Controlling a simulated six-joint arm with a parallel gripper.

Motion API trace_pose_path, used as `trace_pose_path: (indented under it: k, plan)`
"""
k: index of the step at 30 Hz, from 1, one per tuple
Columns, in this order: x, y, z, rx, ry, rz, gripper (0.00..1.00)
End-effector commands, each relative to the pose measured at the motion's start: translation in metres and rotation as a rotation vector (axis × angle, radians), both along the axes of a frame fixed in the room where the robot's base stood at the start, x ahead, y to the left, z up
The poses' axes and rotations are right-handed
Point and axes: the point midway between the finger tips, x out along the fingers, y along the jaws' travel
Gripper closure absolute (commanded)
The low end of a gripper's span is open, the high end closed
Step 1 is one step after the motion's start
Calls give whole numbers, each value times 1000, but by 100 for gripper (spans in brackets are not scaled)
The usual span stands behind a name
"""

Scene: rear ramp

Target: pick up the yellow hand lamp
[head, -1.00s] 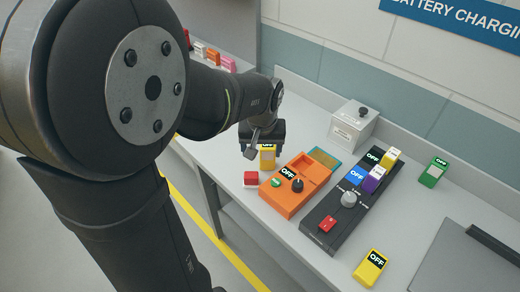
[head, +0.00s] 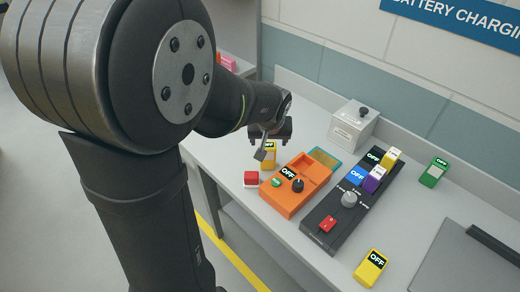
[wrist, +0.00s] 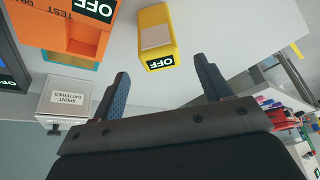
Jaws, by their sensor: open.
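A yellow hand lamp with a black OFF label (head: 270,158) stands on the grey bench, left of the orange box, partly hidden by my gripper. In the wrist view this yellow lamp (wrist: 157,36) lies just beyond my fingertips, roughly between their lines, with a pale panel on its face. My gripper (head: 266,145) is open and empty above and beside it; both blue-grey fingers (wrist: 163,76) stand wide apart. A second yellow piece with an OFF label (head: 371,268) lies at the bench's front right.
An orange test box (head: 290,203) and a black charging strip (head: 325,222) are right of the lamp. A red block (head: 251,178) lies close in front. A grey spent-batteries box (head: 352,126) stands behind; a green piece (head: 434,172) lies farther right.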

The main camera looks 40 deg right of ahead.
Motion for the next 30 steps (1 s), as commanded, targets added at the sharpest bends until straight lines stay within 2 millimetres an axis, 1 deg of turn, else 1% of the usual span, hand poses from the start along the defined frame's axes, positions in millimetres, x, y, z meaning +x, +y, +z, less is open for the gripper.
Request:
trace_pose_path:
  k: [1, 3, 8, 15, 18, 22, 28, 29, 30]
  plan:
    - [1, -1, -5, 2, 1, 0, 29]
    - [3, -2, -9, 1, 0, 0, 29]
    - [5, -4, -16, 0, 0, 0, 29]
    - [14, -12, -44, 2, 1, 1, 29]
    - [17, -15, -53, 0, 1, 1, 29]
    - [18, -17, -59, 1, 1, 0, 29]
    - [18, -17, -59, -1, 1, 0, 29]
    - [18, -17, -59, -1, 1, 0, 31]
    - [18, -17, -59, -1, 1, 0, 39]
